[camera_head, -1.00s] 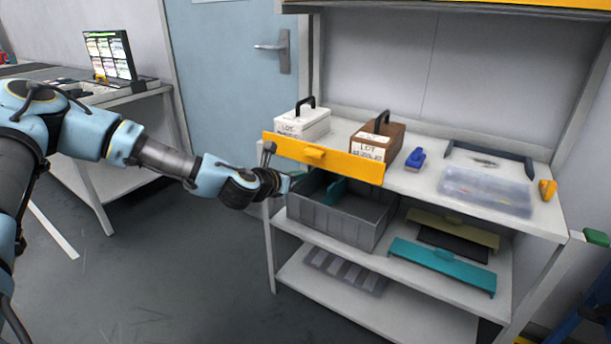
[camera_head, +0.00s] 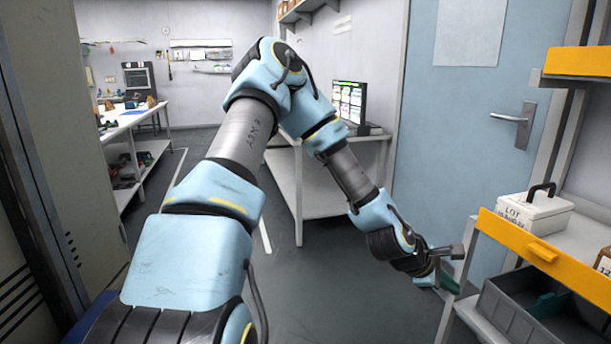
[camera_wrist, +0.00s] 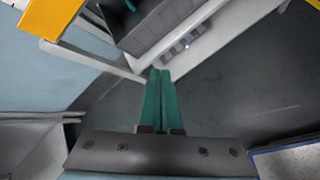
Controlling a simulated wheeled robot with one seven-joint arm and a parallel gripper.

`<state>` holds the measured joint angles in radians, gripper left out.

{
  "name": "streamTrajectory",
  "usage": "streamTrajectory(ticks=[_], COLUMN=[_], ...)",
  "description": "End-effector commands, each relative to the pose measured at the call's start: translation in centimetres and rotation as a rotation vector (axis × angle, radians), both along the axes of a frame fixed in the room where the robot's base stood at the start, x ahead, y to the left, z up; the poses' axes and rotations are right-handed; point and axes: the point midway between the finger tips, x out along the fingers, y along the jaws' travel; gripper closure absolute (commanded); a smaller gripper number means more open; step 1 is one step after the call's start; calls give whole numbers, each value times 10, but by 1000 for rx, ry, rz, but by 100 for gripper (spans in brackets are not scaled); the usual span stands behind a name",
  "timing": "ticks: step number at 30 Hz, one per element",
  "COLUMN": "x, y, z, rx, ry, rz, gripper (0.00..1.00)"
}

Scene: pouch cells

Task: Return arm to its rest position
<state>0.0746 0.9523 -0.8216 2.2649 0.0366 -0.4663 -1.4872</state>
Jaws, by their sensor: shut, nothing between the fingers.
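My arm reaches across the middle of the head view, bent at the elbow and sloping down to the right. My gripper (camera_head: 447,284) is at its end, low beside the left end of the shelf unit, partly hidden by the wrist. In the wrist view my gripper's green fingers (camera_wrist: 160,73) lie side by side, shut with nothing between them. Floor and the shelf's edge lie beyond the fingertips.
The shelf unit's yellow front panel (camera_head: 540,253) and grey bin (camera_head: 508,318) are close to the right of my gripper. A white lot box (camera_head: 535,214) stands on the shelf. Open floor (camera_head: 330,290) lies left of the gripper.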

Motion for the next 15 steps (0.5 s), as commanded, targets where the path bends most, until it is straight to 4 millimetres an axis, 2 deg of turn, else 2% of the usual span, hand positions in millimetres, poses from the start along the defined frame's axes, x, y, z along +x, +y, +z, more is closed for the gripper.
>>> streamTrajectory(ticks=[1, 5, 6, 8, 12, 15], x=[9, 27, 32, 38, 43, 36], y=[27, 103, 128, 164, 249, 303], z=[4, 10, 16, 26, 63, 93], rx=[92, 329, 398, 496, 693, 796], ry=[-87, -262, -305, -357, -431, -450], rz=[-70, -268, -326, -411, -599, -721], gripper=[100, 100, 100, 100, 100, 100])
